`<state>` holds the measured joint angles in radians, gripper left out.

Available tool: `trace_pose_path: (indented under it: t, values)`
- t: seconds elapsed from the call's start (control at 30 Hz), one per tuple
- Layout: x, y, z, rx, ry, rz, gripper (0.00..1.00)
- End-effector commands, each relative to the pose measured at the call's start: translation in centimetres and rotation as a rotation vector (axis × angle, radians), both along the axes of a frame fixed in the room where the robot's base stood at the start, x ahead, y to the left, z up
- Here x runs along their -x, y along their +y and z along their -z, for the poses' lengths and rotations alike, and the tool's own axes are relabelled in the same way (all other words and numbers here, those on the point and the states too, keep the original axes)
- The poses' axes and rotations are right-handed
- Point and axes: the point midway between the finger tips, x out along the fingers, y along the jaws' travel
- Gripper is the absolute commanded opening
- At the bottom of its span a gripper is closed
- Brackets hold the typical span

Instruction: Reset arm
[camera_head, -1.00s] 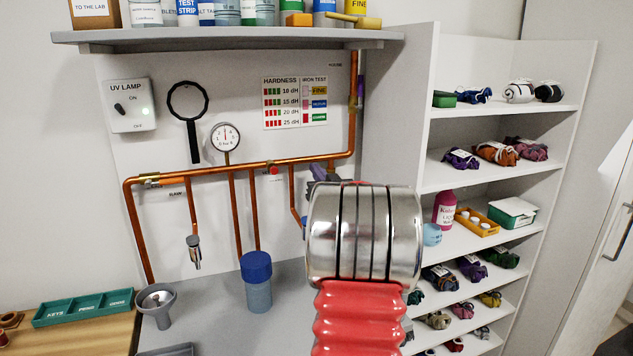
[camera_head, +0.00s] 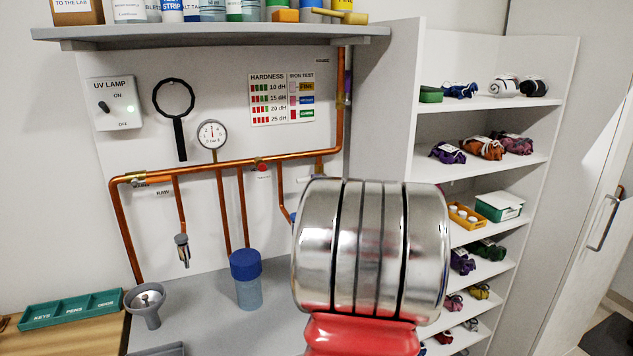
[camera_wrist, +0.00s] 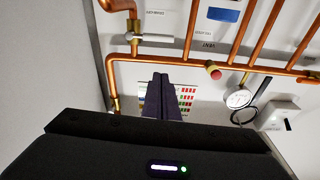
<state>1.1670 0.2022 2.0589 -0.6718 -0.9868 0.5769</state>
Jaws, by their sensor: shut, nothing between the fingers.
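My gripper (camera_wrist: 160,78) shows in the wrist view as two dark fingers pressed together, with nothing between them. The fingers point toward the wall panel, in front of the hardness chart (camera_wrist: 186,97), and partly cover it. I cannot tell how far they are from the wall. In the head view my arm's silver joint and red sleeve fill the lower middle, and the gripper is hidden behind them.
Copper pipes (camera_head: 220,168) run along the wall, with a gauge (camera_head: 212,134) and a magnifier (camera_head: 174,100). A blue-capped vessel (camera_head: 246,280) and a grey funnel (camera_head: 147,303) stand on the counter. Shelves (camera_head: 490,103) with wrapped bundles are at right.

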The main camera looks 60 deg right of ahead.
Motion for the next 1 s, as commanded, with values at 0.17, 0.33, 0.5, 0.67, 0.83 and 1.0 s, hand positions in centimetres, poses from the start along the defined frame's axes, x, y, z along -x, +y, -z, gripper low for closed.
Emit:
trace_pose_path:
  t: [0.17, 0.33, 0.5, 0.67, 0.83, 1.0]
  values:
    - [-0.1, 0.1, 0.0, 0.0, 0.0, -0.002, 0.0]
    - [-0.1, 0.1, 0.0, 0.0, 0.0, -0.002, 0.0]
    - [-0.1, 0.1, 0.0, 0.0, 0.0, -0.002, 0.0]
    - [-1.0, 1.0, -0.2, -0.005, 0.018, 0.0, 0.0]
    - [-3.5, 4.2, -0.6, -0.029, 0.082, 0.01, 0.0]
    - [-6.2, 9.2, -0.5, -0.07, 0.181, 0.015, 0.0]
